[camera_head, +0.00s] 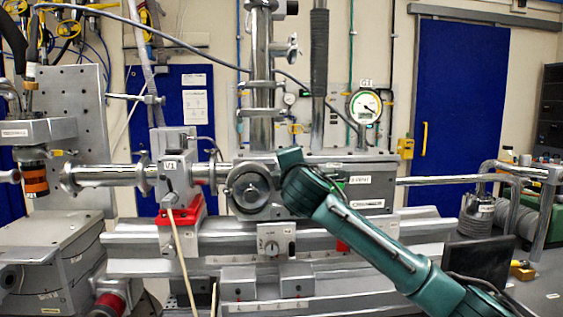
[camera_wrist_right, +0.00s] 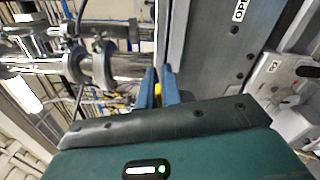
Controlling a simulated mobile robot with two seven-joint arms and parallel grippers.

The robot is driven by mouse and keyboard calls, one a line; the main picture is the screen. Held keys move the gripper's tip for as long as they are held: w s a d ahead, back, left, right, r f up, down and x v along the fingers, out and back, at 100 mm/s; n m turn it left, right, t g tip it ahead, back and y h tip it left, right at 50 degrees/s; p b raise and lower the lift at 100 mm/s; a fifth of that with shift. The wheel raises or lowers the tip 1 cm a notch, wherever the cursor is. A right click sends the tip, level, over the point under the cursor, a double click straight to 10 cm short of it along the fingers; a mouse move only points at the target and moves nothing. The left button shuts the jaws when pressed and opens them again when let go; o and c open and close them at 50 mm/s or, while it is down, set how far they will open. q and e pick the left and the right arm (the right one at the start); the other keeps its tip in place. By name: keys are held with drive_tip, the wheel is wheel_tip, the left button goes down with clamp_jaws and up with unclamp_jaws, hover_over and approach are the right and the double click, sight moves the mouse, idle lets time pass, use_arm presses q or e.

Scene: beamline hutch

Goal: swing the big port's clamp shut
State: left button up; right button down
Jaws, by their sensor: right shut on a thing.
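The big port (camera_head: 252,188) is a round metal flange on the front of the grey chamber block in the head view. My right arm comes in from the lower right and its hand end lies just right of the port, covering part of the block. My right gripper (camera_wrist_right: 161,88) shows in the wrist view with its two blue fingers close together on a small yellow piece (camera_wrist_right: 158,94). I cannot tell whether that piece belongs to the clamp. The clamp's position is not clear in the head view. My left gripper is not in view.
A chrome beam pipe (camera_head: 108,175) runs left from the chamber, past a valve on a red base (camera_head: 182,212). A dial gauge (camera_head: 364,107) stands above the block. The rail bench (camera_head: 200,258) lies below. Chrome flanges (camera_wrist_right: 103,62) fill the left of the wrist view.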

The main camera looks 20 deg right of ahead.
use_arm(q)
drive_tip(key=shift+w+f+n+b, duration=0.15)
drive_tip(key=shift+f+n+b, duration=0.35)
drive_tip(key=shift+b, duration=0.4)
use_arm(e)
drive_tip(key=shift+d+f+m, duration=0.2)
drive_tip(key=shift+f+m, duration=0.65)
drive_tip(key=shift+f, duration=0.25)
drive_tip(key=shift+d+f+m, duration=0.2)
drive_tip(key=shift+f+m, duration=0.65)
drive_tip(key=shift+f, duration=0.2)
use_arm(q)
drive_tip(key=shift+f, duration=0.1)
use_arm(e)
drive_tip(key=shift+f, duration=0.15)
drive_tip(key=c, duration=1.6)
unclamp_jaws()
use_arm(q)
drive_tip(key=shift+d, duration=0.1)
use_arm(e)
drive_tip(key=shift+s, duration=0.1)
